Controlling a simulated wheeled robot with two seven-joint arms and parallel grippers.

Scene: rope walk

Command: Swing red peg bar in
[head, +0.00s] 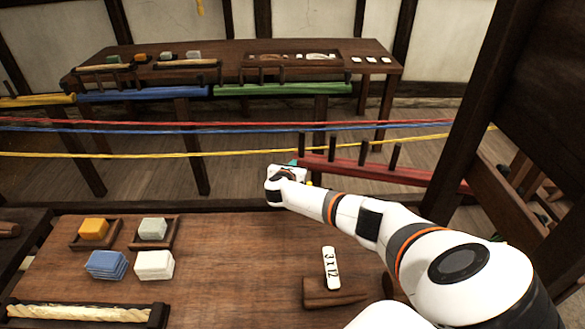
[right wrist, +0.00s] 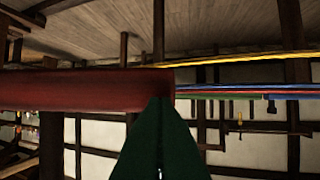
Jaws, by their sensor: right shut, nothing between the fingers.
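The red peg bar (head: 385,174) shows right of centre in the head view, with several dark upright pegs along its top. Its left end is beside my right gripper (head: 292,164), and its right end runs behind the dark post. In the right wrist view the red bar (right wrist: 80,90) spans the left half, and its end is at my dark green fingertips (right wrist: 161,100). The fingers are together with nothing between them. They overlap the bar's end in the picture; I cannot tell whether they touch it. My left gripper is not in view.
Red, blue and yellow ropes (head: 150,128) stretch across beyond the gripper. Blue (head: 145,93) and green (head: 285,89) peg bars line the back table (head: 225,50). A near table (head: 230,250) holds coloured blocks, and a dark post (head: 480,105) stands at the right.

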